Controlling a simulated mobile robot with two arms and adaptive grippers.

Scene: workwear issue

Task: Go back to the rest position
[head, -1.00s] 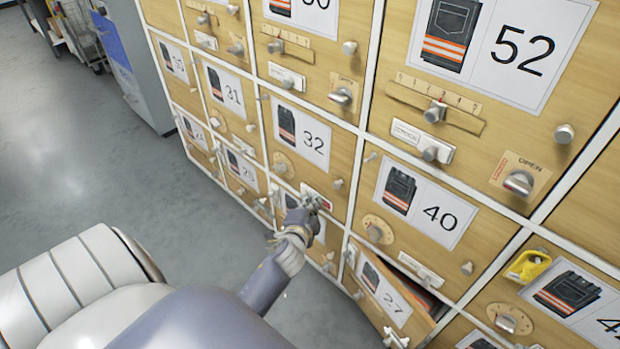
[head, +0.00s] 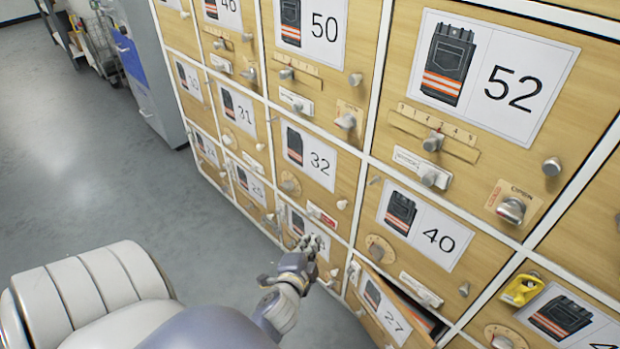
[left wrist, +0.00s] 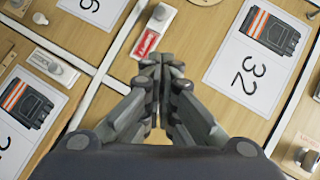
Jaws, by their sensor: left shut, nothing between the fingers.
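My left gripper (head: 308,245) is in front of the locker wall, below the door marked 32 (head: 308,155). In the left wrist view its fingers (left wrist: 160,62) are together with nothing between them. Just beyond the fingertips, a small latch plate showing red (left wrist: 146,44) sits on the wood; it also shows in the head view (head: 322,215). The gripper looks apart from it, though the exact gap is hard to tell. My right gripper is not in view.
The door marked 27 (head: 388,312) stands partly open near my left gripper, with dark contents behind it. A yellow padlock (head: 524,289) hangs at the lower right. Open grey floor (head: 90,170) lies to the left, with a grey cabinet (head: 150,75) farther back.

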